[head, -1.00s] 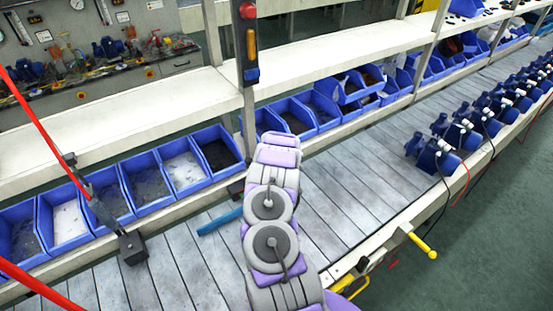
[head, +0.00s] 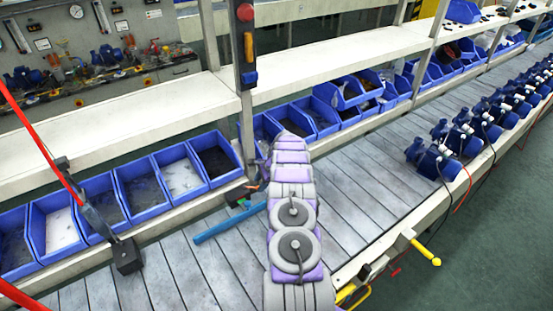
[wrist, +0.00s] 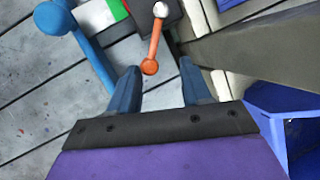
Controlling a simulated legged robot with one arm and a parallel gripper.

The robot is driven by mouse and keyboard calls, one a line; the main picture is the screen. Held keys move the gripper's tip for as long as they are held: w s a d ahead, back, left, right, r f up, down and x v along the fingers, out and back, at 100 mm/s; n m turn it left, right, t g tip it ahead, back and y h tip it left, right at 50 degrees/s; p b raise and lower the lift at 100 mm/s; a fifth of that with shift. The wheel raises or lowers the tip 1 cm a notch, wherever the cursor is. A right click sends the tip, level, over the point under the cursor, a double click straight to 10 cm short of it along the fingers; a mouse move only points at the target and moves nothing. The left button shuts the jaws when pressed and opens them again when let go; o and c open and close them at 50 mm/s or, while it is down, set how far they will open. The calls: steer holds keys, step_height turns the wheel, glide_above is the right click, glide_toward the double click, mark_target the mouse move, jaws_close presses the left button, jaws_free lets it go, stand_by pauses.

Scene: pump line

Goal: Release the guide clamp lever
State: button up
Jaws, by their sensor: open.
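The lever, orange with a round end, shows in the wrist view (wrist: 153,48); in the head view it is a small orange piece (head: 249,188) just left of my arm's far end. My gripper (wrist: 161,73) is open, with its two blue-grey fingers apart. The lever's round end appears between the fingertips, nearer the left finger; contact cannot be told. The lever's other end meets a pale metal knob (wrist: 160,9) on a dark block. A blue guide bar (head: 230,222) lies left of the lever; it also shows in the wrist view (wrist: 86,42).
A grey beam (wrist: 255,52) and a blue bin (wrist: 287,125) are close on the gripper's right. Several blue bins (head: 144,188) line the grey slatted conveyor (head: 350,190); blue pumps stand farther right.

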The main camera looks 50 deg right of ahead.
steer(key=v, duration=1.7)
steer(key=shift+a, duration=0.1)
steer(key=shift+m+h, duration=0.4)
steer(key=shift+m, duration=0.5)
steer(key=x, duration=0.5)
steer(key=a+p+x, duration=0.1)
steer(key=x, duration=0.5)
steer(key=a+p+x, duration=0.1)
steer(key=x, duration=0.5)
steer(key=shift+s+f, duration=0.15)
steer(key=shift+s, duration=0.1)
jaws_close()
